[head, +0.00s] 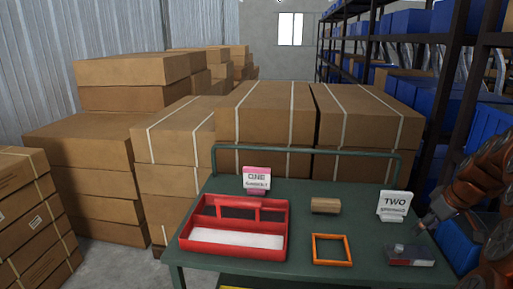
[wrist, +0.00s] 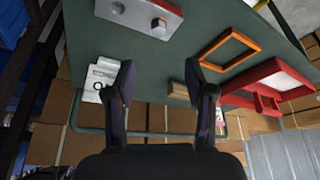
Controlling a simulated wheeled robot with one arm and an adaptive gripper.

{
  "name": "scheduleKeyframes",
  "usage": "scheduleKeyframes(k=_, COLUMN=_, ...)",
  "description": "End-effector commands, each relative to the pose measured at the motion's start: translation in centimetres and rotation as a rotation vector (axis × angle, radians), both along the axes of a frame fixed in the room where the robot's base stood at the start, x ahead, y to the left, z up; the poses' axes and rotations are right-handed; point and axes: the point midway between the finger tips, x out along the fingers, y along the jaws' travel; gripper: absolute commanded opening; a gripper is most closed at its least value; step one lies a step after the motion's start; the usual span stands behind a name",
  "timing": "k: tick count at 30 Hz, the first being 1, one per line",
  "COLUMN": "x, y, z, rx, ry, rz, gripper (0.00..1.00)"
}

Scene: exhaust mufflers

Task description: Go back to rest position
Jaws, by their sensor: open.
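My gripper (wrist: 157,82) is open and empty in the wrist view, with its two fingers apart above the green table (wrist: 150,62). In the head view my gripper (head: 428,224) is at the right, beside the TWO sign (head: 395,205) and above the grey block with a red end (head: 410,256). That block (wrist: 140,15) lies at the top of the wrist view, apart from the fingers. A red carrier with a handle (head: 235,240) is at the table's left. An orange square frame (head: 331,249) and a brown block (head: 325,205) lie in the middle.
A pink and white ONE sign (head: 257,181) stands behind the red carrier. Stacked cardboard boxes (head: 262,115) fill the space behind and left of the table. A dark shelf with blue bins (head: 400,55) stands at the right, close to my arm.

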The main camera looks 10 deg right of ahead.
Motion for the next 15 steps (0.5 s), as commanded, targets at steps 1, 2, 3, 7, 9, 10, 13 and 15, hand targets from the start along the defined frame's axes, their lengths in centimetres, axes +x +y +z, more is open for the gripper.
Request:
scheduleKeyframes(k=1, x=0.2, y=0.7, z=0.2, rx=0.003, ry=0.004, rz=0.005, gripper=0.54)
scheduleKeyframes(k=2, x=0.3, y=1.3, z=0.4, rx=0.006, ry=0.006, rz=0.007, gripper=0.54)
scheduleKeyframes(k=3, x=0.5, y=2.4, z=0.7, rx=0.012, ry=0.014, rz=0.011, gripper=0.54)
scheduleKeyframes(k=7, x=0.8, y=8.3, z=1.4, rx=0.046, ry=0.061, rz=0.031, gripper=0.54)
scheduleKeyframes(k=9, x=0.6, y=12.0, z=1.9, rx=0.063, ry=0.092, rz=0.038, gripper=0.54)
scheduleKeyframes(k=10, x=0.4, y=13.5, z=1.9, rx=0.071, ry=0.109, rz=0.039, gripper=0.54)
scheduleKeyframes(k=13, x=-0.7, y=18.3, z=2.4, rx=0.085, ry=0.159, rz=0.041, gripper=0.54)
scheduleKeyframes(k=15, x=-1.9, y=21.4, z=2.4, rx=0.092, ry=0.199, rz=0.041, gripper=0.54)
